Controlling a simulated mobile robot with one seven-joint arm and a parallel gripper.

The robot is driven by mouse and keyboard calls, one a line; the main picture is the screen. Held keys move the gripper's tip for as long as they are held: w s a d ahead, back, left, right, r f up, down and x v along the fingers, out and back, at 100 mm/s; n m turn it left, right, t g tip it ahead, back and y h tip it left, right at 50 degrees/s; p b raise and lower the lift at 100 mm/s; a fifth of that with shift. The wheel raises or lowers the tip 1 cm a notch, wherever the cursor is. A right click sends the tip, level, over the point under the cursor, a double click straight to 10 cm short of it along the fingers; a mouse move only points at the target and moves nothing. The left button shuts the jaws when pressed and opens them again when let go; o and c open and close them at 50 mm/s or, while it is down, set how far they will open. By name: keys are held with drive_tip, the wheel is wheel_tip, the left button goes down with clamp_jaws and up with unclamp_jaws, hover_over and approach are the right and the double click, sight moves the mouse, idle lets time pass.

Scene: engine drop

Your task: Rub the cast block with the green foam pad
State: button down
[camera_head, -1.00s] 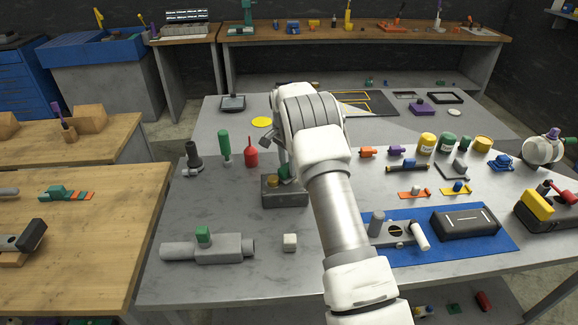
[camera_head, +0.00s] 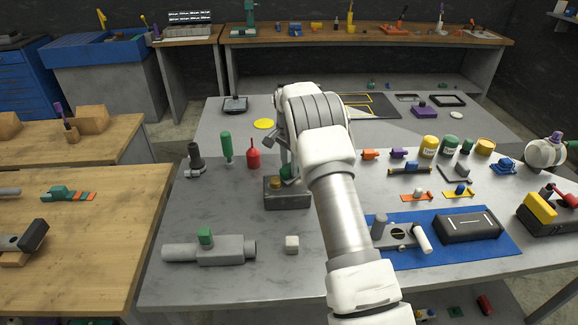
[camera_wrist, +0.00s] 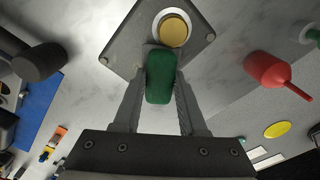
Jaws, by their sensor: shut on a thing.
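My gripper (camera_wrist: 160,90) is shut on the green foam pad (camera_wrist: 160,78), which sticks out beyond the fingertips. In the head view the pad (camera_head: 287,172) is partly hidden behind my wrist. The grey cast block (camera_head: 289,198) stands on the grey table below my gripper. In the wrist view the block (camera_wrist: 126,48) has a round yellow plug (camera_wrist: 173,31) in a pale ring and small bolts at its corners. The pad overlaps the block's near edge, beside the plug. I cannot tell whether pad and block touch.
A red bottle (camera_head: 254,157), a green-handled tool (camera_head: 227,147) and a dark grey fitting (camera_head: 194,160) stand left of the block. A blue mat (camera_head: 400,257) with parts is at right. Table between is clear.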

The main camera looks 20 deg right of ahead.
drive_tip(key=shift+s+a+r, duration=0.15)
drive_tip(key=shift+a+r, duration=0.05)
drive_tip(key=shift+r, duration=0.35)
drive_tip(key=shift+s+d, duration=0.2)
drive_tip(key=shift+d, duration=0.65)
drive_tip(key=shift+s+d, duration=0.2)
drive_tip(key=shift+d, duration=0.7)
drive_tip(key=shift+s+d, duration=0.2)
drive_tip(key=shift+d, duration=0.65)
drive_tip(key=shift+f+b, duration=0.55)
drive_tip(key=shift+f, duration=0.4)
drive_tip(key=shift+a+r, duration=0.1)
drive_tip(key=shift+w+a+r, duration=0.1)
drive_tip(key=shift+w+a, duration=0.1)
drive_tip(key=shift+a, duration=0.5)
drive_tip(key=shift+w+a+f, duration=0.15)
drive_tip(key=shift+a, duration=0.75)
drive_tip(key=shift+w+a+f, duration=0.1)
drive_tip(key=shift+w+a, duration=0.05)
drive_tip(key=shift+a, duration=0.75)
drive_tip(key=shift+a, duration=0.15)
